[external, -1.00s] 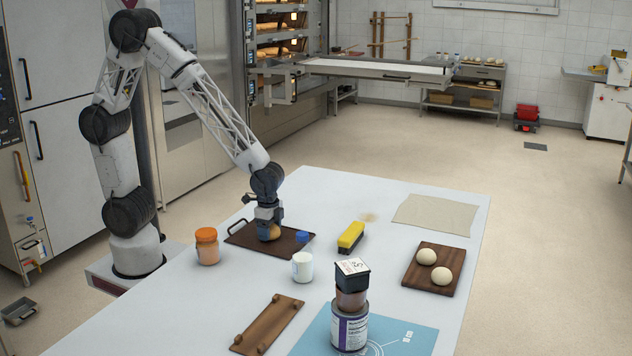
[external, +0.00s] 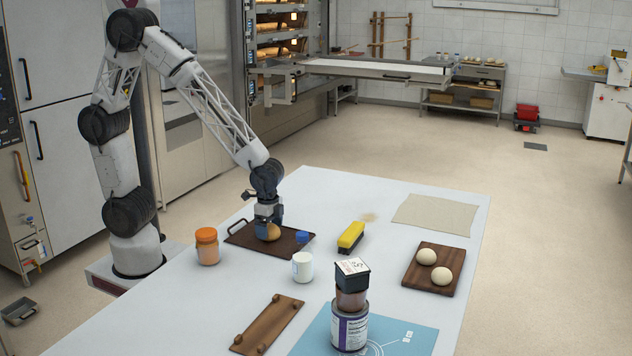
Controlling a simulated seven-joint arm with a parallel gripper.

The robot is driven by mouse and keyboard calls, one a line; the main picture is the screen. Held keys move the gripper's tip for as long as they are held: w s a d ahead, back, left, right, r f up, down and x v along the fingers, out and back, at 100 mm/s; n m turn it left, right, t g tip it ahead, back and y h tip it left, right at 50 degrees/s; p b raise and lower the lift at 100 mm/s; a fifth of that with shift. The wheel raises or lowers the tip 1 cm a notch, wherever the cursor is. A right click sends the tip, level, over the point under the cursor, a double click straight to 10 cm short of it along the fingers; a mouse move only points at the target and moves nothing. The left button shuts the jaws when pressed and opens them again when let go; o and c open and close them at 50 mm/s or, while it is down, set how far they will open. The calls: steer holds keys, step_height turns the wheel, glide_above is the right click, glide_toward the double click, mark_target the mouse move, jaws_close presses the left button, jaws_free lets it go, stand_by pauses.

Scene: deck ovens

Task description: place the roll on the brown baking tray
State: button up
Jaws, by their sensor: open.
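The roll (external: 269,232) is golden brown and rests on the dark brown baking tray (external: 297,241), near its middle. The tray lies flat on the white table, with a black handle at its left end. My gripper (external: 268,222) is open and right above the roll, pointing down. Its fingers are close around the top of the roll, and I cannot tell whether they touch it. The gripper hides the upper part of the roll.
Stacked containers (external: 350,325), a wooden rack (external: 268,325) and a board (external: 419,278) with two dough balls are nearer. A cloth (external: 436,214) lies right.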

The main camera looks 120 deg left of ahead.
mark_target(269, 225)
step_height(269, 225, up, 11)
stand_by(0.5)
steer(key=shift+f, duration=0.1)
stand_by(0.4)
steer(key=s+d+r+t, duration=0.1)
steer(key=s+d+r, duration=0.2)
steer(key=s, duration=0.4)
steer(key=s+d+r, duration=0.4)
steer(key=s+d, duration=0.1)
steer(key=s, duration=0.3)
steer(key=s+d+r+t, duration=0.1)
steer(key=s+d+r, duration=0.2)
steer(key=s, duration=0.5)
steer(key=shift+d+r+t, duration=0.15)
steer(key=shift+d+t, duration=0.15)
steer(key=shift+d, duration=0.4)
